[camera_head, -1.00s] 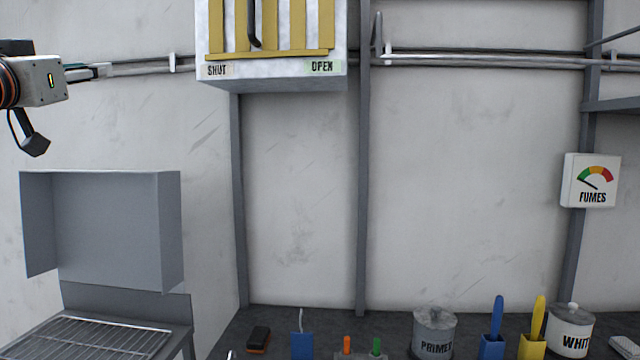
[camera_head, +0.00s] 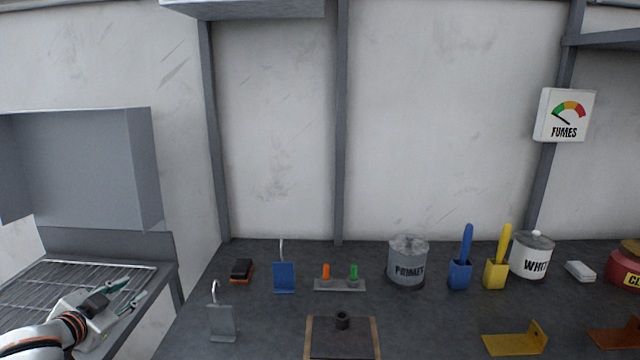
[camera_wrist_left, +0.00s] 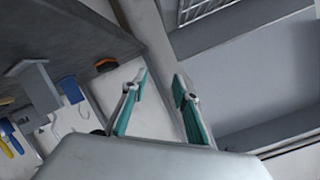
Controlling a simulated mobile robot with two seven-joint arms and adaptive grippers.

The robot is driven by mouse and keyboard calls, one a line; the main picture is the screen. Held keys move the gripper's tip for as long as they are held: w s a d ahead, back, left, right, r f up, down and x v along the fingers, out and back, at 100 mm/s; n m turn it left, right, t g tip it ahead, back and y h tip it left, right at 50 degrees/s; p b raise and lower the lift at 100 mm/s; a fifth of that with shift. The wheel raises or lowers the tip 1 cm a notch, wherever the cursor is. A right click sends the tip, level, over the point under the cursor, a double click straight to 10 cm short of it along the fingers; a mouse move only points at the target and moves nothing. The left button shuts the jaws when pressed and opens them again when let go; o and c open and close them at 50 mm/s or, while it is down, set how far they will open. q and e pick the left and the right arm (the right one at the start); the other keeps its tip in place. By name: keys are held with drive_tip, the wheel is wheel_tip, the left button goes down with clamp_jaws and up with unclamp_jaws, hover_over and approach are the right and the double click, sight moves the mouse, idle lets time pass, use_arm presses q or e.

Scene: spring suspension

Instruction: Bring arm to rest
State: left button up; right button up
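My left arm comes in at the lower left of the head view. Its gripper (camera_head: 130,291) is over the front right part of the wire rack, with nothing between its fingers. In the left wrist view the two teal fingers (camera_wrist_left: 160,88) stand apart, with the bench edge and rack side behind them. My right gripper is in neither view.
A grey hood (camera_head: 85,165) stands behind the wire rack (camera_head: 62,285). The dark bench (camera_head: 262,325) holds a grey hook stand (camera_head: 221,322), a blue hook stand (camera_head: 284,277), a primer pot (camera_head: 408,262), a white pot (camera_head: 530,256) and orange brackets (camera_head: 515,342). A fumes gauge (camera_head: 564,115) hangs on the wall.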

use_arm(q)
drive_tip(key=s+d+f+m+g+h, duration=0.25)
drive_tip(key=s+f+m+g, duration=0.3)
drive_tip(key=s+f, duration=2.4)
drive_tip(key=d+f+n+t, duration=0.1)
drive_tip(key=d+n, duration=0.7)
drive_tip(key=d, duration=1.3)
drive_tip(key=shift+d+f+t, duration=0.25)
drive_tip(key=shift+f+t, duration=0.05)
drive_tip(key=shift+t, duration=0.15)
drive_tip(key=shift+s+n, duration=0.1)
drive_tip(key=shift+n, duration=0.25)
